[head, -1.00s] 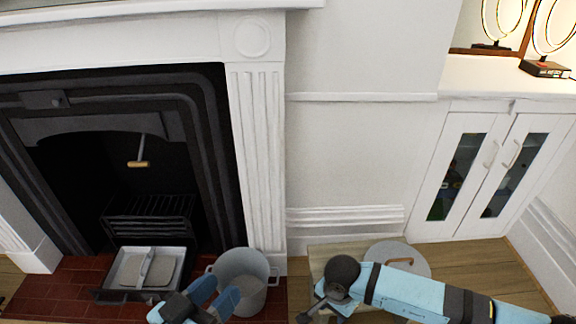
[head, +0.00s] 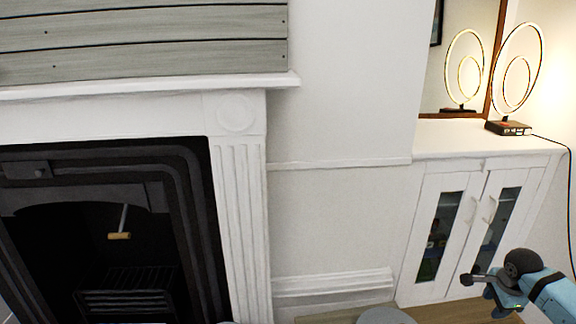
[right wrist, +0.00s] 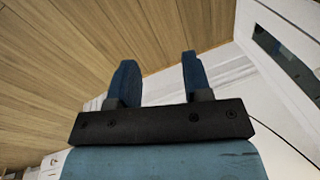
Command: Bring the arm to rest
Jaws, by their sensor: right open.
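My right gripper (right wrist: 158,62) shows in the right wrist view with its two blue fingers apart and nothing between them. Wooden floor lies beyond the fingers. In the head view my right arm (head: 540,290) is at the lower right corner, in front of the white cabinet. My left gripper is in neither current view.
The white cabinet (head: 432,178) with glass doors stands at the right, with a ring lamp (head: 508,128) on top. The white fireplace surround (head: 240,225) with its dark firebox (head: 75,240) is at the left. Bare wall (head: 335,215) lies between them.

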